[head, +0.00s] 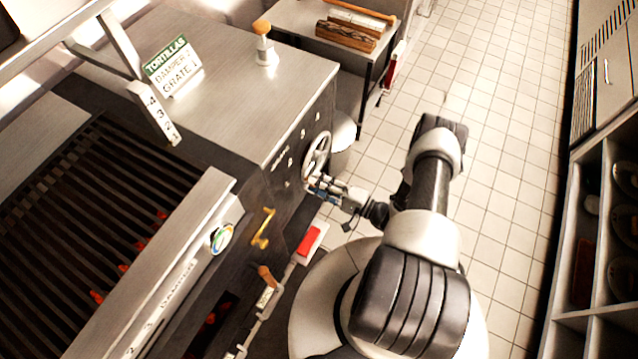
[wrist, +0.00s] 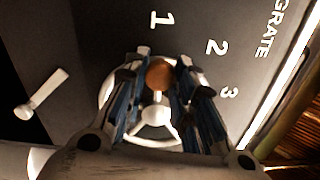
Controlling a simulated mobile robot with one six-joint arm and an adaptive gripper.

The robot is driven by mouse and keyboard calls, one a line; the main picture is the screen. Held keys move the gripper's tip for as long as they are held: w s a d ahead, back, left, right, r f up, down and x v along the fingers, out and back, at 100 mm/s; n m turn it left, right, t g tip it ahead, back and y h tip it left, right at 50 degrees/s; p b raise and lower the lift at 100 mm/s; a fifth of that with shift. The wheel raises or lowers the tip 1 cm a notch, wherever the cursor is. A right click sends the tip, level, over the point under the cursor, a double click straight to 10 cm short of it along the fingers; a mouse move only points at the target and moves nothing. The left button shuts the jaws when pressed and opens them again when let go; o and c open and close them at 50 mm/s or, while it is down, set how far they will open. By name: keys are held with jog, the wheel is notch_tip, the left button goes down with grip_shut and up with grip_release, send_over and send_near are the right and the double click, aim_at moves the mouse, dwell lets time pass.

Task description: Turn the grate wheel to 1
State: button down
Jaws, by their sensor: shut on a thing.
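The grate wheel (head: 318,152), a pale spoked handwheel, stands on the dark end panel of the grill. In the wrist view the wheel (wrist: 155,141) has a round copper-brown knob (wrist: 160,74) on its rim. My gripper (head: 314,184) has its blue-padded fingers on either side of this knob; in the wrist view the gripper (wrist: 160,80) is shut on it and partly hides the rim. The printed 1 (wrist: 162,19) is straight above the knob in the wrist view. The 2 (wrist: 216,47) and 3 (wrist: 228,93) are to the right.
A sign (head: 173,68) reads TORTILLAS, DAMPER and GRATE 1; the damper figure is unclear. A numbered post (head: 155,113) stands by the grill bars (head: 70,210). A brass handle (head: 263,228) and a wooden-handled lever (head: 267,277) are left of my gripper. Tiled floor is clear behind my arm.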

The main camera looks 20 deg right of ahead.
jog(key=shift+d+f, duration=0.1)
jog(key=c, duration=1.3)
grip_release()
jog(key=v, duration=1.2)
